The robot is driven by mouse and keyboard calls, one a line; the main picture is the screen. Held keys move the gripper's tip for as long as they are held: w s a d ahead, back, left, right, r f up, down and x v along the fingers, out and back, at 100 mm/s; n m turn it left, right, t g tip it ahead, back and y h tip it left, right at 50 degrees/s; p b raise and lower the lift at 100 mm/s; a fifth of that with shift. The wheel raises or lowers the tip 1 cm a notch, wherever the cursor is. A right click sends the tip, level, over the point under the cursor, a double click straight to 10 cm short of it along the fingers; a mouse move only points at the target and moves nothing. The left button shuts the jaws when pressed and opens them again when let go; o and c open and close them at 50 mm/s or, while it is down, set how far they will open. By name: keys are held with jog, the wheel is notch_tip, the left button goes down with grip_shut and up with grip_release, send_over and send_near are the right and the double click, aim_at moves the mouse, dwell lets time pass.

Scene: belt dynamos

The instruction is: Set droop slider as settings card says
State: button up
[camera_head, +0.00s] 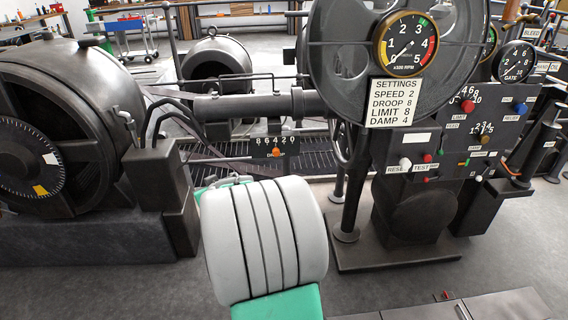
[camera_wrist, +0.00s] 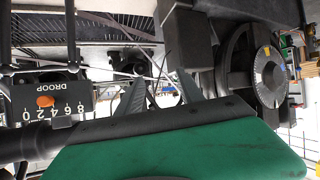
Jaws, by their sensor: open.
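The settings card (camera_head: 396,102) hangs below the big gauge and reads SPEED 2, DROOP 8, LIMIT 8, DAMP 4. The droop slider panel (camera_head: 262,149) is a small dark plate with a scale running 8, 6, 4, 2, 0 from left to right. Its orange knob (camera_head: 277,151) sits near the middle, around 4 or a little below; the exact mark is unclear. In the wrist view the knob (camera_wrist: 45,101) shows at the left, below the word DROOP. My gripper (camera_wrist: 161,80) is open and empty, beside the panel and apart from it.
A control panel (camera_head: 451,131) with several knobs and buttons stands right of the card. A large dark machine with a dial (camera_head: 30,160) stands at left. A horizontal pipe (camera_head: 245,106) runs behind the slider, and a dark block (camera_head: 160,165) stands left of it.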

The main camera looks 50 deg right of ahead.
jog(key=s+d+f+m+t+h+b, duration=0.1)
jog(key=s+d+f+m+h, duration=0.15)
jog(key=d, duration=0.85)
jog(key=m+h+b, duration=0.1)
jog(key=h+b, duration=0.1)
jog(key=h, duration=0.4)
send_near(277, 153)
jog(key=x, duration=0.3)
jog(key=b+x, duration=0.1)
jog(key=x, duration=0.6)
jog(key=shift+f, duration=0.1)
jog(key=shift+w+d, duration=0.25)
jog(key=shift+w, duration=0.05)
jog(key=shift+c, duration=0.3)
grip_shut()
